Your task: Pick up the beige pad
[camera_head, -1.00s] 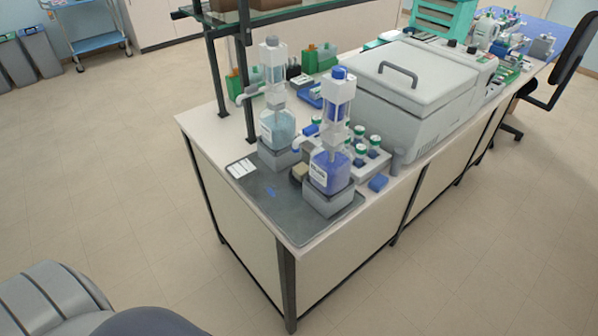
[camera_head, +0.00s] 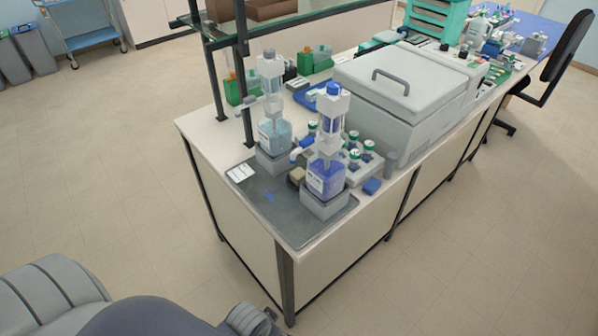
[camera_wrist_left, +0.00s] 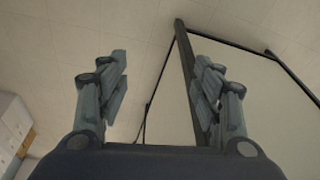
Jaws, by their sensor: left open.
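The beige pad (camera_head: 297,175) is a small block on the dark grey tray (camera_head: 262,207), between the two dispenser bottles. The blue bottle in front partly crowds it. My left gripper (camera_wrist_left: 160,90) is open and empty in the left wrist view, with the bench side panel and floor beyond its fingers. In the head view only part of my left arm (camera_head: 150,318) shows at the bottom edge, well below and apart from the pad. My right gripper is in neither view.
A blue-filled dispenser (camera_head: 325,178) and a teal-filled dispenser (camera_head: 274,132) stand on grey blocks beside the pad. Capped vials (camera_head: 368,147), a blue block (camera_head: 372,186) and a large grey machine (camera_head: 400,95) are to the right. A shelf post (camera_head: 243,75) rises behind.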

